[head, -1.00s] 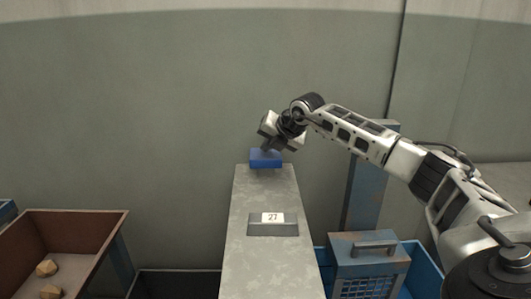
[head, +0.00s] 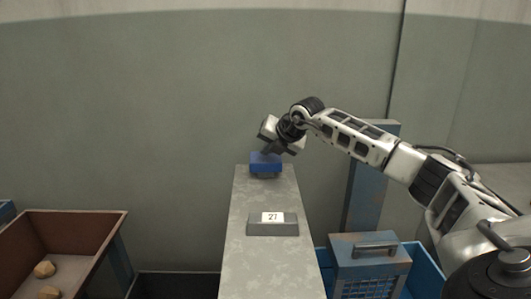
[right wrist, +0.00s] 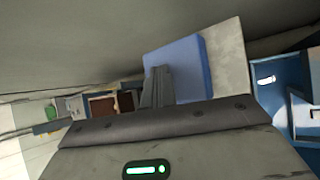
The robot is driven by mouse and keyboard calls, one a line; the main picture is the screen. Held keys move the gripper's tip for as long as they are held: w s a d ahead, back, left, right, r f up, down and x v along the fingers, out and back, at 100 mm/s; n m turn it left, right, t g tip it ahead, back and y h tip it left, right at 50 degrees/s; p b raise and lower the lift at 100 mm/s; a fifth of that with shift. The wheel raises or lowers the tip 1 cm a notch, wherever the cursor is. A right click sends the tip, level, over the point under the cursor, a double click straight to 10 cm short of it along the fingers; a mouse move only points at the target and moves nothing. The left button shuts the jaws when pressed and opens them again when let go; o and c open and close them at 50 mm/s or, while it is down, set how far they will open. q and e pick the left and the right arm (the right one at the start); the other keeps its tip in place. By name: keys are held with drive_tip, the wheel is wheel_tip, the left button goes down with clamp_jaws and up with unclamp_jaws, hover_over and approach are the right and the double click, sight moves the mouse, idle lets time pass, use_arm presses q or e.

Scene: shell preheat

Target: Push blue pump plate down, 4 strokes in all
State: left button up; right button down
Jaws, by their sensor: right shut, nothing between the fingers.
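The blue pump plate (head: 262,166) sits at the far end of the long grey top. It also shows as a blue slab in the right wrist view (right wrist: 188,62). My right gripper (head: 269,152) is shut and empty, tilted down from the upper right. Its fingertips are at the plate's top and seem to touch it. In the right wrist view the closed fingers (right wrist: 157,76) overlap the plate's near left part. The exact contact is hard to tell. My left gripper is not in view.
A brown bin (head: 70,218) with stones stands left. A blue-grey box with a handle (head: 368,262) stands right, before a blue post (head: 368,185). A wall is behind.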

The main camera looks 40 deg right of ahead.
sight(268, 158)
drive_tip(key=shift+a+f+b, duration=0.1)
drive_tip(key=shift+f+b, duration=0.35)
drive_tip(key=shift+f, duration=0.45)
drive_tip(key=shift+r, duration=0.1)
idle(0.3)
drive_tip(key=shift+r+p, duration=1.6)
drive_tip(key=shift+r, duration=0.55)
wheel_tip(268, 158, up, 5)
drive_tip(key=p, duration=0.3)
drive_tip(key=shift+p, duration=0.35)
idle(1.2)
